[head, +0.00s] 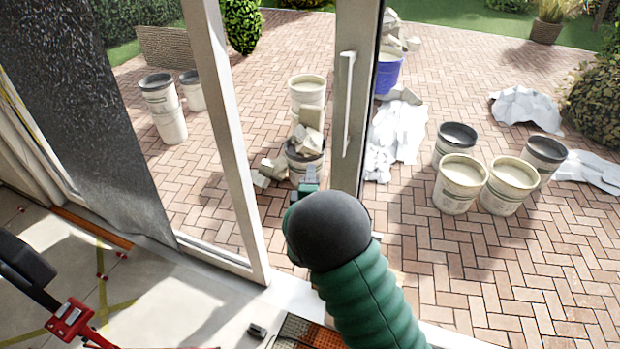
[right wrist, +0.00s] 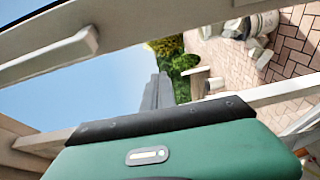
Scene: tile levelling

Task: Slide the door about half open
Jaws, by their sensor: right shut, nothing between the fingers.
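The sliding door's pale upright (head: 355,65) stands right of centre in the head view, with a long white handle (head: 345,105) upright on it. Clear space shows to the right of this upright. My right gripper (head: 309,176) is shut and empty, left of the handle and lower in the picture. In the right wrist view its grey fingers (right wrist: 158,90) point away from the camera. The handle (right wrist: 50,58) crosses the upper left there, apart from the fingers. My dark wrist joint and green arm hide the foot of the door. My left gripper is not in view.
A fixed frame post (head: 228,130) stands left of the door. Outside on brick paving are several buckets (head: 463,183), a blue tub (head: 388,72), rubble (head: 305,135) and white sheeting (head: 397,135). A red and black tool (head: 70,318) lies at lower left.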

